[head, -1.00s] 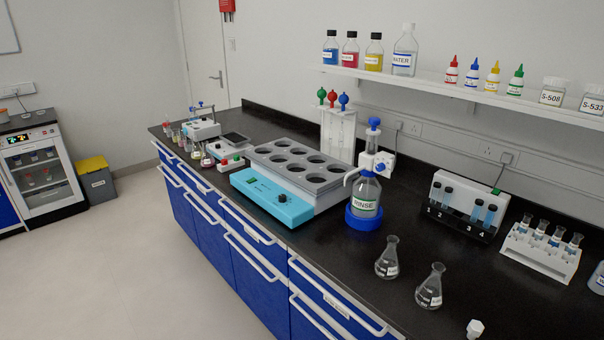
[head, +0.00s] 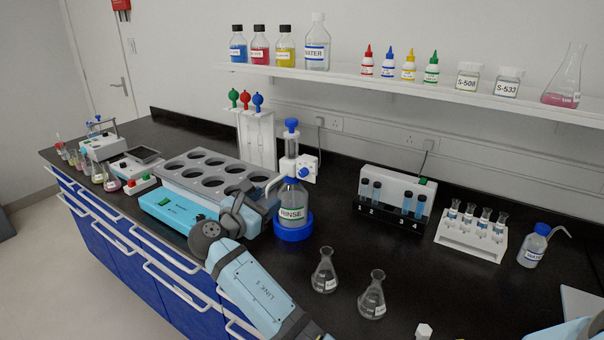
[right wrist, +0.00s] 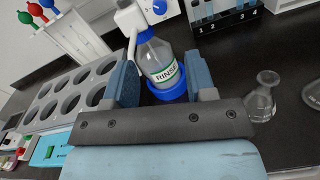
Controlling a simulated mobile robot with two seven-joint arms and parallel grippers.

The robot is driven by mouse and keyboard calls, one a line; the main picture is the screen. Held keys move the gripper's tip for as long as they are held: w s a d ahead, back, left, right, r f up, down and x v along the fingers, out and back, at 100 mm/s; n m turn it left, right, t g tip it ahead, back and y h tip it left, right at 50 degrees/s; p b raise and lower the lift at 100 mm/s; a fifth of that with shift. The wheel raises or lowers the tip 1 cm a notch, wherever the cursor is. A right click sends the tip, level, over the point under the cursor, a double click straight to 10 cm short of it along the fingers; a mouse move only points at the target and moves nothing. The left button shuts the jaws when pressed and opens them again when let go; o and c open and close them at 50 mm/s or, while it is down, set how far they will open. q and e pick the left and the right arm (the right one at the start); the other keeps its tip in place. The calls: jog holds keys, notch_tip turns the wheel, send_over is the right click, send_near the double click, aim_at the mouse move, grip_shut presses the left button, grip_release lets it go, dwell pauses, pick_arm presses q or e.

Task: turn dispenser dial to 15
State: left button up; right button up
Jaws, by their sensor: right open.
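The dispenser is a clear bottle labelled RINSE (head: 292,205) in a blue base ring, with a white pump head and a blue plunger on top. Its blue dial (head: 306,171) sits on a white plate at the right side of the head. In the right wrist view the dial (right wrist: 159,7) shows at the top edge; its setting is too small to read. My right gripper (head: 248,207) is in front and left of the bottle, below the dial. In the wrist view its fingers are apart, with the bottle (right wrist: 162,62) visible beyond the gap. My left gripper is not in view.
A grey-and-turquoise block with round wells (head: 165,203) stands left of the dispenser. Two flasks (head: 325,272) (head: 371,296) stand in front right. A tube rack (head: 393,205) is farther right. A shelf (head: 400,85) with bottles hangs above. Bare black bench lies between dispenser and rack.

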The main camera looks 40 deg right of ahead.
aim_at(302, 174)
jog(key=x, duration=1.3)
jog(key=shift+d+r, duration=0.2)
jog(key=shift+d, duration=0.15)
jog(key=shift+c, duration=0.5)
jog(key=c, duration=0.8)
jog(key=shift+m+p, duration=0.3)
jog(key=m, duration=0.3)
jog(key=shift+m, duration=0.3)
jog(key=shift+f+m+b, duration=0.1)
jog(key=shift+m+b, duration=0.35)
jog(key=shift+m, duration=1.75)
